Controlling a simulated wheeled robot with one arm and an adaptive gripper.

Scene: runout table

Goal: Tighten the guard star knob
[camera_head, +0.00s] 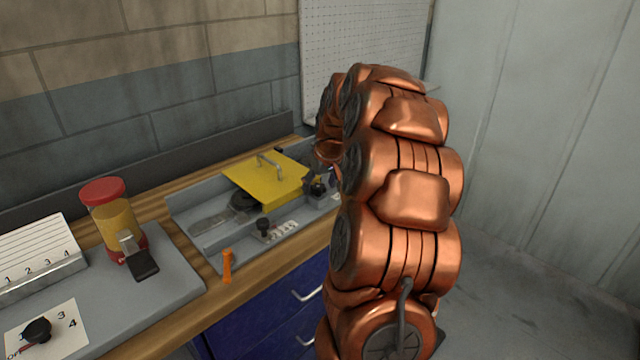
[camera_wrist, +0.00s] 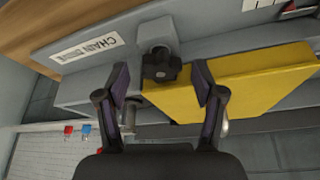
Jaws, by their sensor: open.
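The black star knob (camera_wrist: 161,66) shows in the wrist view, on a grey post beside the yellow guard (camera_wrist: 235,82). It lies between my open fingertips in the picture, with visible space on both sides. My gripper (camera_wrist: 161,74) is open and empty. I cannot tell how far the fingertips are from the knob in depth. In the head view the yellow guard (camera_head: 262,177) lies on the grey machine bed, with a metal handle on top. A black knob (camera_head: 318,187) shows at its right end, close to my arm. My gripper is mostly hidden behind my arm there.
In the head view, another black knob (camera_head: 263,225), an orange lever (camera_head: 227,266) and a red-lidded jar (camera_head: 112,220) stand to the left. A grey wall stands behind the bench.

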